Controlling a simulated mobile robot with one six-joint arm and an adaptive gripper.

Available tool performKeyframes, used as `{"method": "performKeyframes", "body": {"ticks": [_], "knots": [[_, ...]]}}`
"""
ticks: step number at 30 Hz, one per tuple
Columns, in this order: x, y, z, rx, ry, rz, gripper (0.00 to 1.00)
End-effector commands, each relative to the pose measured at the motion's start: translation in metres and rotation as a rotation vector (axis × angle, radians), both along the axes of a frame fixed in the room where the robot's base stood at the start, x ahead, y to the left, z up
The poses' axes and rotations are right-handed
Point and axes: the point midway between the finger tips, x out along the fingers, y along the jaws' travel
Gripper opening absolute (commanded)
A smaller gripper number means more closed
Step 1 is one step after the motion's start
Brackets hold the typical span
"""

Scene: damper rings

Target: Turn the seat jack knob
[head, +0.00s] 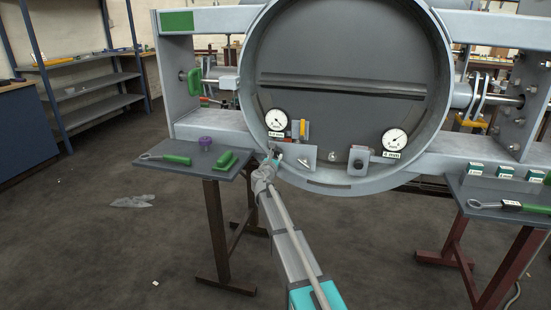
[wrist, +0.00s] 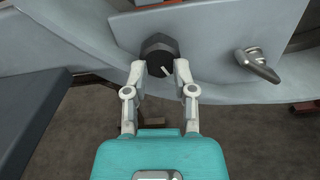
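The seat jack knob (wrist: 157,52) is a dark, faceted knob on the grey plate at the top middle of the wrist view. A pale pointer mark shows at its lower right. My gripper (wrist: 161,68) has one fingertip on each side of the knob, and both seem to touch it. In the head view my gripper (head: 272,160) is at the lower left of the round damper ring (head: 345,187), by a small plate; the knob is largely hidden there.
A lever handle (wrist: 258,65) sits right of the knob. Two dial gauges (head: 276,119) (head: 394,139) are on the damper. The left side table (head: 190,174) holds a green-handled wrench, a purple knob and a green part. Another table (head: 500,190) stands at right.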

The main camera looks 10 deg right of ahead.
Motion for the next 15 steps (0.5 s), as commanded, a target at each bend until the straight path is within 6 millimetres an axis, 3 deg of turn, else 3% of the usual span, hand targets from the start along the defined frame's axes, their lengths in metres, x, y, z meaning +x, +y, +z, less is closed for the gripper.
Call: {"method": "performKeyframes", "body": {"ticks": [15], "knots": [[-0.0068,0.0029,0.0,0.001,0.0,0.0,0.35]]}}
